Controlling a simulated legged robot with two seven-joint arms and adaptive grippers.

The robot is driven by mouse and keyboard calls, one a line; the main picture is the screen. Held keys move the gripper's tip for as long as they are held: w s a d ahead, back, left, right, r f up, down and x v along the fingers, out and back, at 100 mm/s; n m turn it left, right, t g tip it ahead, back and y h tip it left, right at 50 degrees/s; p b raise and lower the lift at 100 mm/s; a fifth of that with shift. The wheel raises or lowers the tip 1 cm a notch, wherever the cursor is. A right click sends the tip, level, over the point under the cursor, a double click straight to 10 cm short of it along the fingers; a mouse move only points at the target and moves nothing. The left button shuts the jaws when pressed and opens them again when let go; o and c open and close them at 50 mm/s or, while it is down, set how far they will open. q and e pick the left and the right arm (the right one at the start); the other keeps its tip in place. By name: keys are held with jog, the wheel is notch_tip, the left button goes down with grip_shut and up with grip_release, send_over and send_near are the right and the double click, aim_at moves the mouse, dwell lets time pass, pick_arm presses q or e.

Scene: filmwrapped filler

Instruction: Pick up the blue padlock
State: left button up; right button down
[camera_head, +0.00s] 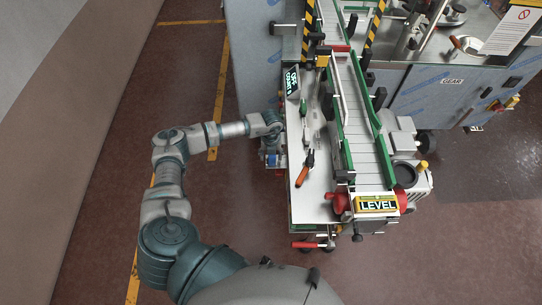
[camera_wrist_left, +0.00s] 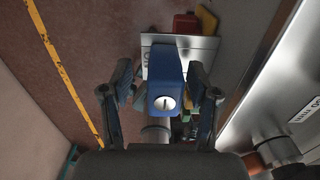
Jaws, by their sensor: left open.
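The blue padlock (camera_wrist_left: 165,75) is in the middle of the left wrist view, with its round silver keyhole face (camera_wrist_left: 164,103) toward the camera. My left gripper (camera_wrist_left: 160,78) is open, with one finger on each side of the padlock and a visible gap at each side. In the head view my left gripper (camera_head: 271,143) is at the left side of the machine's worktop, where the padlock is small and hard to make out. The padlock's shackle is not clearly visible. My right gripper is in neither view.
A metal plate (camera_wrist_left: 206,53) lies behind the padlock, with a red block (camera_wrist_left: 185,23) and a yellow block (camera_wrist_left: 207,19) beyond. The worktop (camera_head: 312,208) holds orange-handled pliers (camera_head: 302,176) beside a green-railed conveyor (camera_head: 354,115). The floor (camera_head: 90,190) at left is clear.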

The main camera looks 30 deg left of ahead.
pick_arm(q)
jog(key=shift+d+f, duration=0.2)
jog(key=shift+f, duration=0.35)
jog(key=shift+d+r, duration=0.1)
jog(key=shift+c, duration=0.2)
jog(key=c, duration=0.4)
grip_shut()
